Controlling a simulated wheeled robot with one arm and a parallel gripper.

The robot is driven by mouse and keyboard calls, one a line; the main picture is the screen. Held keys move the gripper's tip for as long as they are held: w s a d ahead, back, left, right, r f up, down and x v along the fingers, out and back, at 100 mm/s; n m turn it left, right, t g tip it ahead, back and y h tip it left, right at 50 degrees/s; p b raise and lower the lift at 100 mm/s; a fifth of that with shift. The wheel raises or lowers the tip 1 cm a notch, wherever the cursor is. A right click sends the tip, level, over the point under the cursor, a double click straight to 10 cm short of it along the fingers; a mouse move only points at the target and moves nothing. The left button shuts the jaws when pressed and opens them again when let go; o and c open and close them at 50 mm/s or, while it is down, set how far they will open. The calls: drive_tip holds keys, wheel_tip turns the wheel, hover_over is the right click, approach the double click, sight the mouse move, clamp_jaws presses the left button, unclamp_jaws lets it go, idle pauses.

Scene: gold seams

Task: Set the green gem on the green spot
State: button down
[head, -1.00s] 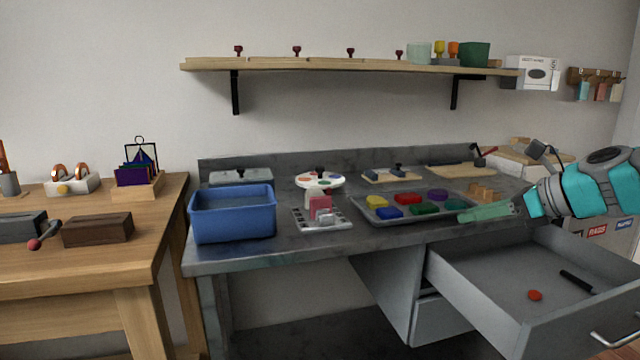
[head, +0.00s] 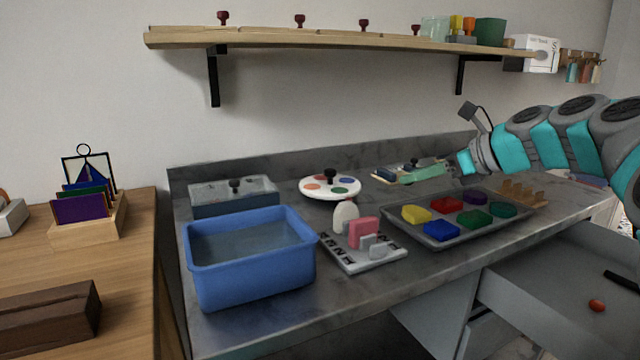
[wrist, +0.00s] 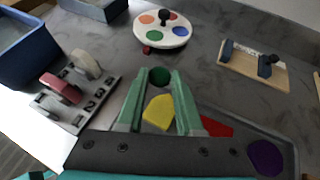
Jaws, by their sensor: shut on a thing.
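My gripper (wrist: 159,82) is shut on the green gem (wrist: 159,76), a small dark round piece held at the fingertips in the wrist view. In the head view my gripper (head: 420,174) is over the counter, beyond the tray; the gem is too small to make out there. A white round disc (head: 330,187) with coloured spots and a dark knob lies to the left of my gripper. In the wrist view the disc (wrist: 160,30) is ahead of the fingertips, apart from the gem.
A grey tray (head: 398,230) of coloured blocks lies below and in front of my gripper. A slotted stand (head: 375,260) and a blue bin (head: 252,275) are on the left. A board with dark handles (wrist: 255,66) lies to the right. A drawer (head: 560,290) is open.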

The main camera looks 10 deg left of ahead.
drive_tip(key=w+a, duration=0.2)
drive_tip(key=a, duration=0.2)
drive_tip(key=w+a+f, duration=0.1)
drive_tip(key=w+a, duration=0.2)
drive_tip(key=a, duration=0.2)
drive_tip(key=w+a, duration=0.2)
drive_tip(key=a, duration=0.3)
drive_tip(key=shift+w+f, duration=0.3)
drive_tip(key=shift+f, duration=1.75)
drive_tip(key=c, duration=0.6)
unclamp_jaws()
drive_tip(key=shift+f, duration=0.1)
drive_tip(key=shift+o, duration=0.2)
drive_tip(key=v, duration=1.2)
